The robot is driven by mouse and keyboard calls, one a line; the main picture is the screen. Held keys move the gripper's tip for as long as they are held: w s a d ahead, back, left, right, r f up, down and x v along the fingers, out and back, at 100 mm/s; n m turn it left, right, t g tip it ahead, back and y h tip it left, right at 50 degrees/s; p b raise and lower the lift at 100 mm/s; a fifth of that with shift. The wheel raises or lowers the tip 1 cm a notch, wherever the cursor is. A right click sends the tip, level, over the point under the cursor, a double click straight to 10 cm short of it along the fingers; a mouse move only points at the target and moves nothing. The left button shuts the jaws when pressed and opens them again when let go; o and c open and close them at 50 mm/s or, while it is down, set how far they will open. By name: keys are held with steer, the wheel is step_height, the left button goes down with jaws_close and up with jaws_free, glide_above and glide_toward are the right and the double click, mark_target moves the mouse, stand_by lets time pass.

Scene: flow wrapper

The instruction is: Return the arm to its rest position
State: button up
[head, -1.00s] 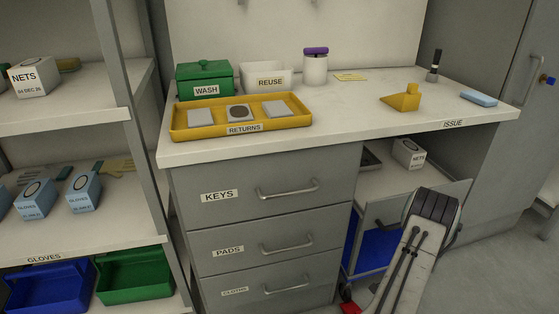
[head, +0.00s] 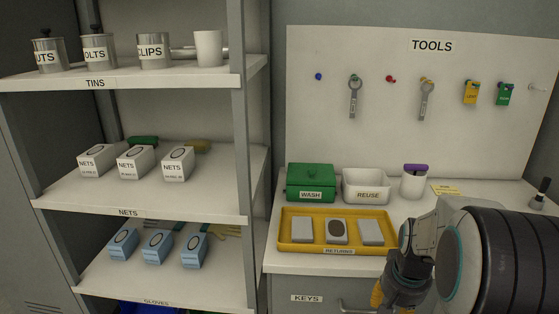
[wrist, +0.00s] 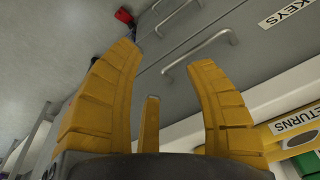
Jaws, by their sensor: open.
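My gripper (wrist: 166,54) fills the lower middle of the wrist view. Its yellow fingers stand wide apart with nothing between them. In the head view my arm is folded close at the lower right, in front of the bench. Only a bit of the yellow gripper (head: 378,294) shows there, pointing down beside the drawer front, and its tips are hidden or out of frame. The wrist view shows grey drawer fronts with bar handles (wrist: 202,51) beyond the fingers. I cannot tell how far off they are, and no contact shows.
Shelves (head: 150,205) with tins, NETS and GLOVES boxes stand left. A TOOLS board (head: 400,130) hangs behind.

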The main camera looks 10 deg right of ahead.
steer(key=s+a+r+n+p, duration=0.4)
steer(key=s+a+r+p, duration=0.2)
steer(key=r, duration=0.5)
steer(key=s+a+r+n+t+y+p, duration=0.1)
steer(key=s+a+r+n+p, duration=0.3)
steer(key=s+a+r+p, duration=0.2)
steer(key=a+r+p, duration=0.2)
steer(key=a+r, duration=0.2)
steer(key=r, duration=0.2)
steer(key=shift+a+r, duration=0.15)
steer(key=shift+s, duration=0.1)
